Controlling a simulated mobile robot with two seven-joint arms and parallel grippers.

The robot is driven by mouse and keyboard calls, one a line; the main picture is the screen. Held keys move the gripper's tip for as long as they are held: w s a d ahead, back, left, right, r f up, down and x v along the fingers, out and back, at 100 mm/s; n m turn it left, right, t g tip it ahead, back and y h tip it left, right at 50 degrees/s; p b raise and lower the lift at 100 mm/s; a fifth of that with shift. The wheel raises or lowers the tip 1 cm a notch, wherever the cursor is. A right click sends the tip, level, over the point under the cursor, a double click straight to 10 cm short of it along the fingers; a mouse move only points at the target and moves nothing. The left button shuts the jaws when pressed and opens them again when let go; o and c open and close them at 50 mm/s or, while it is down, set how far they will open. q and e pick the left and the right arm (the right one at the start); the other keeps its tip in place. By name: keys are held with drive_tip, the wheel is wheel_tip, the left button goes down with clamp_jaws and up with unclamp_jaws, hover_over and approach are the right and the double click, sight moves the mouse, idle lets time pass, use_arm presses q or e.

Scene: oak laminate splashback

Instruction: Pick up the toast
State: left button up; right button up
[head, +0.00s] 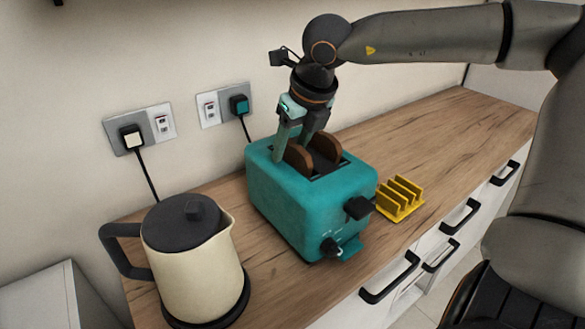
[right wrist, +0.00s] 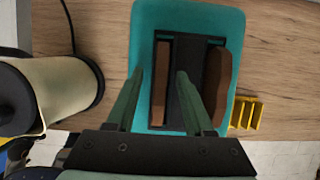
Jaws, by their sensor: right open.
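Two slices of brown toast stick up from the slots of a teal toaster (head: 300,205). In the head view the left slice (head: 299,158) is by my right gripper (head: 291,152), and the other slice (head: 326,147) is to its right. In the right wrist view, the left slice (right wrist: 163,85) lies between the fingers of my right gripper (right wrist: 160,80), seen from above. The fingers are open and I see no grip on the slice. The right slice (right wrist: 217,85) is outside the fingers. My left gripper is not in view.
A cream kettle (head: 195,255) with a dark lid stands left of the toaster. A yellow toast rack (head: 401,198) stands empty to its right. Wall sockets (head: 140,129) with plugged cords are behind. The wooden counter (head: 450,125) is clear at the far right.

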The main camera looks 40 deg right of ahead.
drive_tip(key=shift+f+b, duration=0.15)
drive_tip(key=shift+b, duration=0.15)
clamp_jaws()
idle(0.3)
idle(1.0)
